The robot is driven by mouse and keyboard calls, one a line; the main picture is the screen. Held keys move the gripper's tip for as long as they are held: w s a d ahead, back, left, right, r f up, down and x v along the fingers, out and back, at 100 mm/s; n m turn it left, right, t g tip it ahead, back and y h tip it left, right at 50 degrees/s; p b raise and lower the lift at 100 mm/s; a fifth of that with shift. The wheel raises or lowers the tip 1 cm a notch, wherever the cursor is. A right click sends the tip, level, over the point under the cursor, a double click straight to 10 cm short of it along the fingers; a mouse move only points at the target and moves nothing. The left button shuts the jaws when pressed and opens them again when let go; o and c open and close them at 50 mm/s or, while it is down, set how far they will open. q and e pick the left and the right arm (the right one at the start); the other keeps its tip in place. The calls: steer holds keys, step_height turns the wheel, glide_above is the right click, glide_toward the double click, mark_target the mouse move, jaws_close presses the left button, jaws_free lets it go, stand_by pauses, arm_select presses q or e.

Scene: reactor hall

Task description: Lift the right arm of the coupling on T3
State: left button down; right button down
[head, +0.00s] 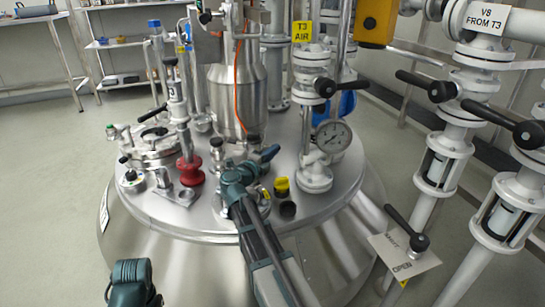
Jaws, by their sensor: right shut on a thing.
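The T3 vessel (185,215) is a large steel tank with a domed lid, marked by a yellow "T3 AIR" tag (302,31). My right gripper (250,170) reaches in from the bottom over the front of the lid. It is shut on a small part of the steel coupling (262,206), which looks like its right arm. The gripper hides most of the coupling, so how far that arm is raised cannot be told. A teal part of my left arm (133,282) shows at the bottom left; its fingers are out of view.
Close right of the gripper are a yellow cap (282,185) and a black knob (288,209). A pressure gauge (333,136) and white pipe stand behind them. A red fitting (189,170) is to the left. Black-handled valves (450,118) fill the right side.

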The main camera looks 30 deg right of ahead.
steer(key=shift+r+n+h+b, duration=0.3)
steer(key=shift+n, duration=0.6)
steer(key=shift+r, duration=0.1)
steer(key=c, duration=1.2)
jaws_free()
steer(key=shift+a, duration=0.1)
